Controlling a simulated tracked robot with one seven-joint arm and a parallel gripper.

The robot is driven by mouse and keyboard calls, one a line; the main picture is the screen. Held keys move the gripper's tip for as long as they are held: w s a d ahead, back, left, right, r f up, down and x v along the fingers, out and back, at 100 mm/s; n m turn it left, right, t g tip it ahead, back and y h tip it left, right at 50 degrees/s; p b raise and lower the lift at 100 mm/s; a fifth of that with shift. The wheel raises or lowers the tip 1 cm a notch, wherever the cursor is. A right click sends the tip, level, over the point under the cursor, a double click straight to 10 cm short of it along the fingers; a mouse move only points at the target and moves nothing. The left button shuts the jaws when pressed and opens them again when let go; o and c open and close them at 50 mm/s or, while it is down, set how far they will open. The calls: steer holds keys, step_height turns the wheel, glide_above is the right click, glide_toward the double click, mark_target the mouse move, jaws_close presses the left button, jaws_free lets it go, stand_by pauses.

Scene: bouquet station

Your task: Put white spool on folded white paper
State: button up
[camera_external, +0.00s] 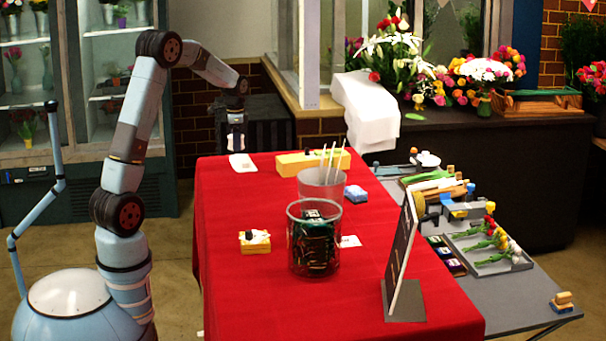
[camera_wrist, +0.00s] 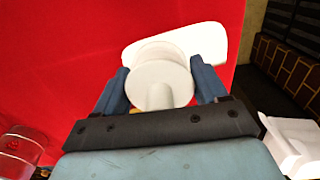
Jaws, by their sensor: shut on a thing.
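The white spool (camera_wrist: 162,82) is between the two blue fingers of my gripper (camera_wrist: 160,88), which is shut on it. The folded white paper (camera_wrist: 205,43) lies flat on the red cloth, behind and partly hidden by the spool in the wrist view. In the external view my gripper (camera_external: 236,143) points down just above the folded white paper (camera_external: 242,164) at the far left of the table. The spool is too small to make out clearly there, and I cannot tell whether it touches the paper.
A long yellow box (camera_external: 312,162) lies right of the paper. A cup with white sticks (camera_external: 322,186), a clear jar (camera_external: 314,238) and a dark upright board (camera_external: 400,255) stand nearer. A grey side table (camera_external: 505,295) holds flowers and tools. Red cloth (camera_external: 220,205) in front of the paper is clear.

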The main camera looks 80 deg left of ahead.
steer(key=f, duration=0.1)
steer(key=w+a+f, duration=0.1)
steer(key=w+f, duration=0.1)
steer(key=shift+a, duration=0.35)
steer(key=shift+w+a+f, duration=0.1)
steer(key=shift+w+f, duration=0.05)
steer(key=shift+f, duration=1.6)
steer(key=o, duration=0.8)
steer(key=shift+f, duration=0.1)
step_height(320, 180, up, 12)
steer(key=shift+r, duration=0.2)
